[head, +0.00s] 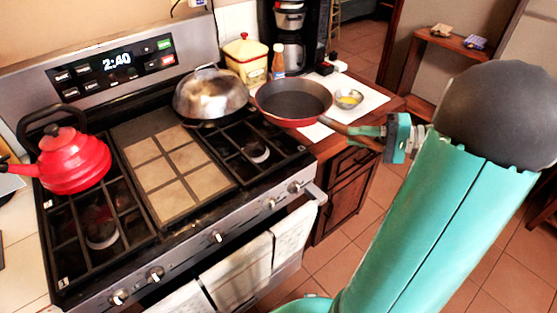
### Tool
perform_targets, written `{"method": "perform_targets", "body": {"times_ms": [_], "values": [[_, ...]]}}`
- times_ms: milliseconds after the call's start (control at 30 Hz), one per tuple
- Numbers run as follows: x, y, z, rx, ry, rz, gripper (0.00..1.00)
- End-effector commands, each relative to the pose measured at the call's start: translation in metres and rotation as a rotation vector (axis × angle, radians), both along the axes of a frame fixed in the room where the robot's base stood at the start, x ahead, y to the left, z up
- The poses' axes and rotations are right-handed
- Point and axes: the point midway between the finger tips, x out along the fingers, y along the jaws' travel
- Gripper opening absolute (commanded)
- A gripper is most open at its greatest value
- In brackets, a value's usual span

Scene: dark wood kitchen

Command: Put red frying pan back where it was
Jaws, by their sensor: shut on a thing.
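The red frying pan (292,101) has a dark inside and a wooden handle. In the head view it is near the right edge of the stove, above the seam between the stove and the counter. My gripper (380,138) is at the right and is shut on the handle. The fingers and my arm hide part of the handle's end. The pan looks level. I cannot tell whether its base touches anything.
A domed metal lid (210,94) stands close left of the pan. A small bowl (348,98) sits on a white cloth (370,100) to its right. A bottle (278,62) and a coffee maker (290,35) stand behind. A red kettle (72,160) is on the left burner. The front right burner (256,150) is bare.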

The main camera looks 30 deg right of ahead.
Motion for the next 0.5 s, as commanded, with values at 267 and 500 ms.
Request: {"method": "perform_targets", "body": {"times_ms": [267, 500], "values": [[0.019, 0.056, -0.025, 0.002, -0.003, 0.006, 0.0], [0.034, 0.093, -0.061, 0.005, -0.001, 0.004, 0.0]]}}
